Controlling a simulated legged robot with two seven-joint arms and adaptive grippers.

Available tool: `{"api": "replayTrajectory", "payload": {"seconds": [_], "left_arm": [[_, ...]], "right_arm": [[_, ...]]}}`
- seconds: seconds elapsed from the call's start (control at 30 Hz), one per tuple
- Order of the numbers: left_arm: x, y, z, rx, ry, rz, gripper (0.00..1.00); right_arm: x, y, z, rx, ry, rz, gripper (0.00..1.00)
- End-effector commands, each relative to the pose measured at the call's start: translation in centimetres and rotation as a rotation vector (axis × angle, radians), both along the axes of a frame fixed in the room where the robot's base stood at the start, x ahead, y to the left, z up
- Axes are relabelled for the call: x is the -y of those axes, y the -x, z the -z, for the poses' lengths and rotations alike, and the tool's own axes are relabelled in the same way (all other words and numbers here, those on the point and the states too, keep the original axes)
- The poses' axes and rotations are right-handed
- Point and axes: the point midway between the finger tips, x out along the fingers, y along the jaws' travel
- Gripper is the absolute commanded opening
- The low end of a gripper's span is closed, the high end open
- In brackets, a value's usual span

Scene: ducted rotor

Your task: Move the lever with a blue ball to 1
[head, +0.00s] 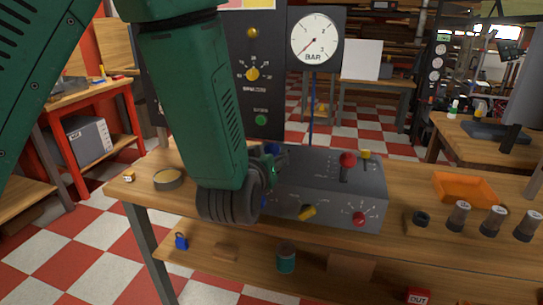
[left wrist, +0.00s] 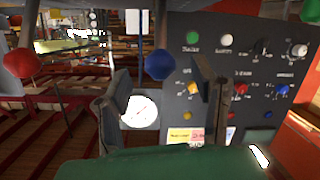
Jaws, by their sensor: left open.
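The grey control box (head: 325,180) sits on the wooden bench. The lever with the blue ball (left wrist: 160,65) shows in the left wrist view, its ball between the two fingers of my left gripper (left wrist: 163,82). The fingers are open, with a visible gap on each side of the ball. In the head view my left gripper (head: 268,168) is at the left end of the box, and my green arm hides most of it and the blue lever. The lever's scale and the number 1 are hidden. My right gripper is not in view.
The box also carries a red-ball lever (head: 347,159), a yellow-ball lever (head: 366,155), a yellow knob (head: 307,212) and a red knob (head: 359,219). A gauge (head: 315,40) and a black panel (head: 252,100) stand behind. An orange tray (head: 465,188) lies to the right.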

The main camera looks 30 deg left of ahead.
Motion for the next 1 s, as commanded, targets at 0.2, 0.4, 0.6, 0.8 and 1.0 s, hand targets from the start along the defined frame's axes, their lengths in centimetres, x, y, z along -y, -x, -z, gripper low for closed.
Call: {"api": "replayTrajectory", "payload": {"seconds": [0.2,0.4,0.6,0.8,1.0], "left_arm": [[1.0,2.9,-0.7,-0.002,0.000,0.002,0.52],[1.2,3.6,-0.9,-0.001,-0.001,0.002,0.52],[1.2,3.6,-0.9,-0.001,-0.001,0.000,0.52],[1.2,3.6,-0.9,-0.001,-0.001,0.000,0.52],[1.3,4.3,3.3,-0.115,-0.012,0.033,0.52]], "right_arm": [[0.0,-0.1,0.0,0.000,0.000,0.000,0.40],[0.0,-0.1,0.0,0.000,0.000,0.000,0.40],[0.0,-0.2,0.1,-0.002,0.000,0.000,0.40],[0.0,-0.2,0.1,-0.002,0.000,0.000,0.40],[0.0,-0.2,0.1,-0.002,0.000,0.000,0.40]]}}
